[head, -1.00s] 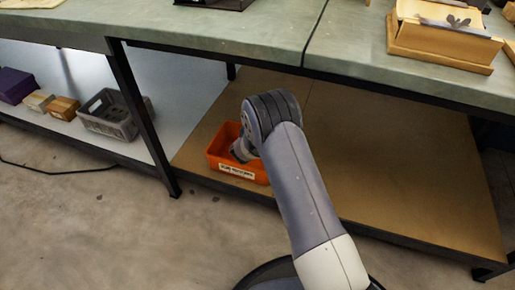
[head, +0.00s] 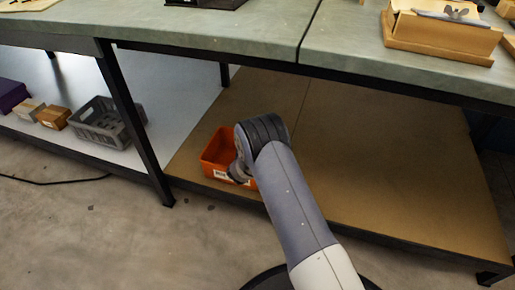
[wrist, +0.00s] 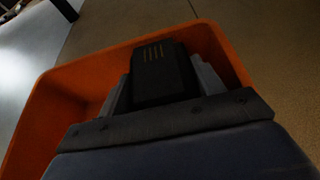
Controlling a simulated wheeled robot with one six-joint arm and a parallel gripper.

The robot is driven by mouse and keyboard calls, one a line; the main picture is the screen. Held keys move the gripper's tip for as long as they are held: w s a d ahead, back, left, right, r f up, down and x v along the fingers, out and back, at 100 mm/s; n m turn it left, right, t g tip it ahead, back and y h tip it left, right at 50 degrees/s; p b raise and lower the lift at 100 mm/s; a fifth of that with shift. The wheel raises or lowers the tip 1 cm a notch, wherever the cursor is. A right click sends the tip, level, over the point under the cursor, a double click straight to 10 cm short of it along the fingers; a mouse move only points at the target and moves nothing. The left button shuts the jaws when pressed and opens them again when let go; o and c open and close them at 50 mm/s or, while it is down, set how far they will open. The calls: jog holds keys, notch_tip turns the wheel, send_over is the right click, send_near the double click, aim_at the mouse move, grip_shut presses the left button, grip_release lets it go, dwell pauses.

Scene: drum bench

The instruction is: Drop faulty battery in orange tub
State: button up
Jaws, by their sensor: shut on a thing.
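The orange tub (head: 216,152) stands on the brown lower shelf under the bench, near its left end, with a white label on its front. In the wrist view the tub's orange wall (wrist: 60,105) runs around my gripper (wrist: 160,75). My gripper is shut on a black battery (wrist: 160,72) with several pale contact strips. The battery shows over the tub's opening; I cannot tell how far it is above the floor of the tub.
The bench top (head: 200,35) overhangs the shelf, with a black leg (head: 135,125) left of the tub. A grey crate (head: 105,122) and small boxes (head: 54,117) stand on the pale shelf at left. The brown shelf (head: 390,165) is bare to the right.

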jog(key=shift+f, duration=0.3)
jog(key=o, duration=1.4)
jog(key=shift+r, duration=0.25)
jog(key=p+v, duration=0.4)
jog(key=v, duration=0.8)
jog(key=shift+r, duration=0.4)
jog(key=shift+w, duration=0.1)
